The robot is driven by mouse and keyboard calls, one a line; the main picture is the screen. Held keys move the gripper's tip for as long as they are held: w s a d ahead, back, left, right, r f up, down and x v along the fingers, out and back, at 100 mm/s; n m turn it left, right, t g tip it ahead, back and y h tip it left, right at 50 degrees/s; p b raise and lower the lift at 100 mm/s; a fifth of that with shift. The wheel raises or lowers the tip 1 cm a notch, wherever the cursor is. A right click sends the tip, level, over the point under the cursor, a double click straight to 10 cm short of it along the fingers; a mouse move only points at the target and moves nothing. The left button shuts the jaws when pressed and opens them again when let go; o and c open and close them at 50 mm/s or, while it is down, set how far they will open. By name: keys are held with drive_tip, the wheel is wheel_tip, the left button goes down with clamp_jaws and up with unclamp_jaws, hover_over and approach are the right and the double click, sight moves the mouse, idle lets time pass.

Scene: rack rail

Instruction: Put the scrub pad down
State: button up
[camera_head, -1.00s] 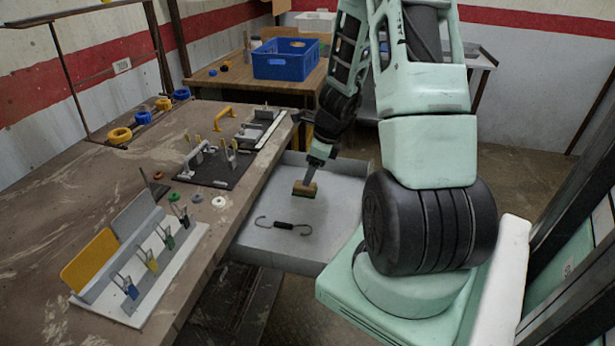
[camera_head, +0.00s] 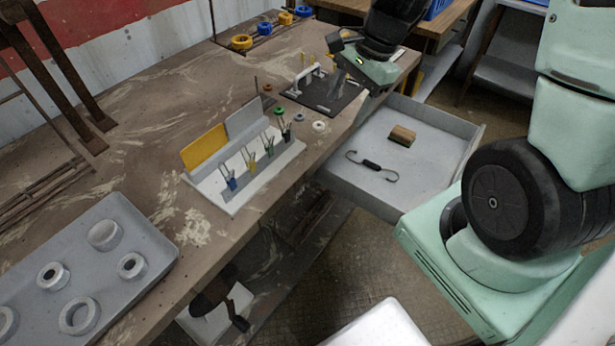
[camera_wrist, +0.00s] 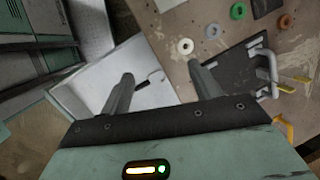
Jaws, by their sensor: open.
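The scrub pad (camera_head: 402,136), a small tan block with a darker underside, lies on the floor of the open grey drawer (camera_head: 450,125). A dark spring with hooked ends (camera_head: 372,165) lies nearer the camera in the drawer. My gripper (camera_head: 352,88) is above the bench edge, up and left of the pad and apart from it. In the wrist view my gripper (camera_wrist: 163,84) has its two fingers spread with nothing between them. Part of the drawer (camera_wrist: 150,62) shows there; I cannot make out the pad in that view.
The bench (camera_head: 150,130) carries a clip rack with a yellow panel (camera_head: 205,148), a black fixture plate (camera_head: 325,97) with a white handle, several small rings and a grey tray (camera_head: 150,235) of round parts.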

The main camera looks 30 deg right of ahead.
drive_tip(key=s+a+r+n+h, duration=0.1)
drive_tip(key=s+a+r+n, duration=0.1)
drive_tip(key=s+a+n, duration=0.6)
drive_tip(key=s+a+r+n+g+h, duration=0.1)
drive_tip(key=s+a+r+n, duration=0.2)
drive_tip(key=s+a+n, duration=0.6)
drive_tip(key=a+n, duration=0.3)
drive_tip(key=n, duration=0.4)
drive_tip(key=shift+g, duration=0.3)
drive_tip(key=shift+r+p, duration=0.35)
